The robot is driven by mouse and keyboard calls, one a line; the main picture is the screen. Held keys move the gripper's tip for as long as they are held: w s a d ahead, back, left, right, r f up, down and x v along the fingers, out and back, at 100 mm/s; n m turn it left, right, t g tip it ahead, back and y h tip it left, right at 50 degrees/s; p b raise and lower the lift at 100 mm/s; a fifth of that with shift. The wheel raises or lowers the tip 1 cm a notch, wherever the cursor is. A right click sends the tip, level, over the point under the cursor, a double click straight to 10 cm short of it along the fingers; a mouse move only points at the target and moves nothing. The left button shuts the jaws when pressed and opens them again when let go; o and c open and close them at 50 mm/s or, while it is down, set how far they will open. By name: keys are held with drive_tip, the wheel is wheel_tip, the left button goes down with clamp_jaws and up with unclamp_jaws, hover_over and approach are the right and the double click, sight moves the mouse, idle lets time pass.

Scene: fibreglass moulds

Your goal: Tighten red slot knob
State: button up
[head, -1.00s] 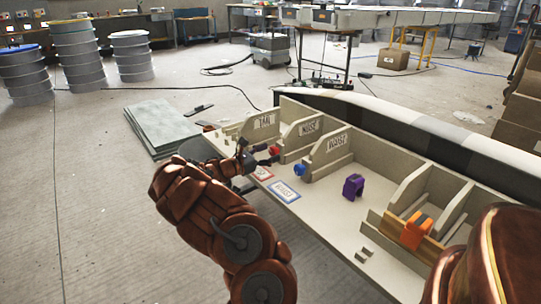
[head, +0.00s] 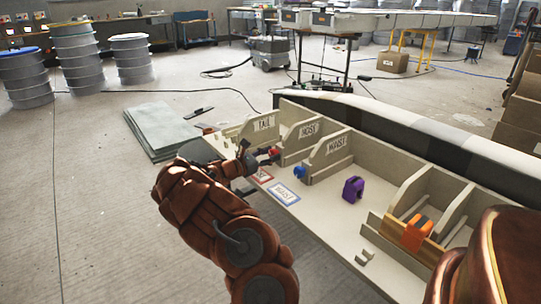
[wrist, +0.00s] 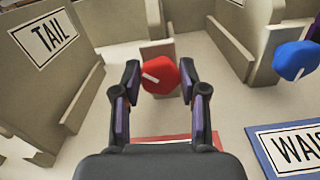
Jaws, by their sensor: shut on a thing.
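The red slot knob (wrist: 160,77) is faceted with a white pointer mark tilted from upper left to lower right. It sits at the front of a short upright block in the wrist view. My gripper (wrist: 160,70) has one finger on each side of the knob and is shut on it. In the head view the red knob (head: 275,151) shows small beside the left dividers, with my gripper (head: 264,157) reaching it from the left. The finger contact is too small to see there.
A blue knob (wrist: 296,59) stands to the right, above a blue-framed WAIST card (wrist: 298,148). A TAIL divider (wrist: 50,42) stands on the left. Open floor lies left.

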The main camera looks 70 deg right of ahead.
drive_tip(key=shift+s+d, duration=0.15)
drive_tip(key=shift+s, duration=0.1)
drive_tip(key=shift+w+a+f, duration=0.1)
drive_tip(key=shift+a+f, duration=0.05)
drive_tip(key=shift+a, duration=0.05)
drive_tip(key=shift+f+m+b, duration=0.15)
drive_tip(key=shift+m+b, duration=0.35)
drive_tip(key=m+b, duration=0.4)
drive_tip(key=m, duration=0.1)
drive_tip(key=shift+s+a+f, duration=0.1)
drive_tip(key=shift+s+f, duration=0.05)
drive_tip(key=shift+s, duration=0.05)
drive_tip(key=m+b, duration=0.2)
drive_tip(key=shift+m, duration=0.3)
drive_tip(key=m+b, duration=0.1)
drive_tip(key=m, duration=0.1)
drive_tip(key=shift+m, duration=0.4)
drive_tip(key=m+b, duration=0.1)
drive_tip(key=m, duration=0.5)
drive_tip(key=shift+s, duration=0.15)
drive_tip(key=m, duration=0.6)
drive_tip(key=shift+f, duration=0.1)
